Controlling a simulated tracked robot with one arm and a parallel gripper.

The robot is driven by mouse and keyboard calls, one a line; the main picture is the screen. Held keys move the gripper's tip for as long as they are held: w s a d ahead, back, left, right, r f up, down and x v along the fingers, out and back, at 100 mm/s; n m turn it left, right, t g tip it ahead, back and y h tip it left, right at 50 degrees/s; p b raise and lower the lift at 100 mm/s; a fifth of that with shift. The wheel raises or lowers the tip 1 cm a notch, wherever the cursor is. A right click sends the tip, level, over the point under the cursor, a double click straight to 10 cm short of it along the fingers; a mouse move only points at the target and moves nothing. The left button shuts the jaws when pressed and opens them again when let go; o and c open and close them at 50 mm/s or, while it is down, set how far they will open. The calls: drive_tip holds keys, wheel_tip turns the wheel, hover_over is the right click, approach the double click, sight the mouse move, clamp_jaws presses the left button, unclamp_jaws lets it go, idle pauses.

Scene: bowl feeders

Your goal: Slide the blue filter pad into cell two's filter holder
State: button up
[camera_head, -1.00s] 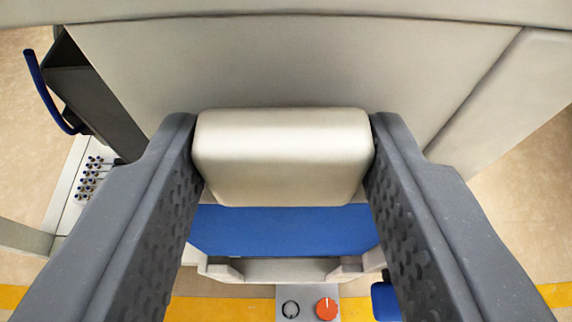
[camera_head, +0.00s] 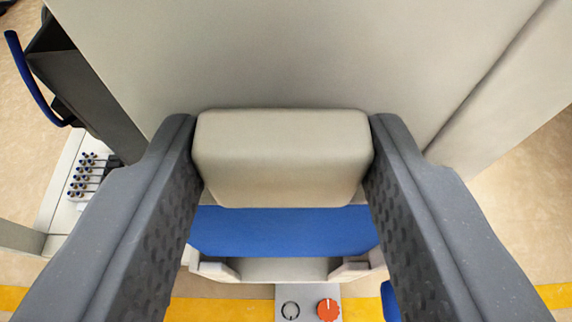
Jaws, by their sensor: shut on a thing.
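My gripper (camera_head: 283,165) is shut on a pale beige block (camera_head: 282,155), one dark finger on each side of it. The blue filter pad (camera_head: 284,231) shows just below the block in the picture, between the fingers. The block looks like the pad's grip, but the join is hidden. Below the pad is a pale open-fronted holder (camera_head: 283,270) with a raised lug on each side. I cannot tell whether the pad touches it.
A large beige panel (camera_head: 290,60) fills the top. At left are a dark bin with a blue handle (camera_head: 35,80) and a rack of small pins (camera_head: 87,175). An orange-red knob (camera_head: 327,309) is at the bottom, beside a yellow floor stripe (camera_head: 230,308). A blue part (camera_head: 390,302) lies lower right.

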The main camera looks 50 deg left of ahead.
sight(284, 241)
drive_tip(key=shift+f+b, duration=0.6)
drive_tip(key=shift+f, duration=3.95)
idle(0.4)
drive_tip(key=o, duration=1.3)
drive_tip(key=p+v, duration=0.3)
drive_tip(key=v, duration=1)
drive_tip(key=shift+s+d+p, duration=0.2)
drive_tip(key=shift+d+p, duration=0.05)
drive_tip(key=shift+p, duration=0.1)
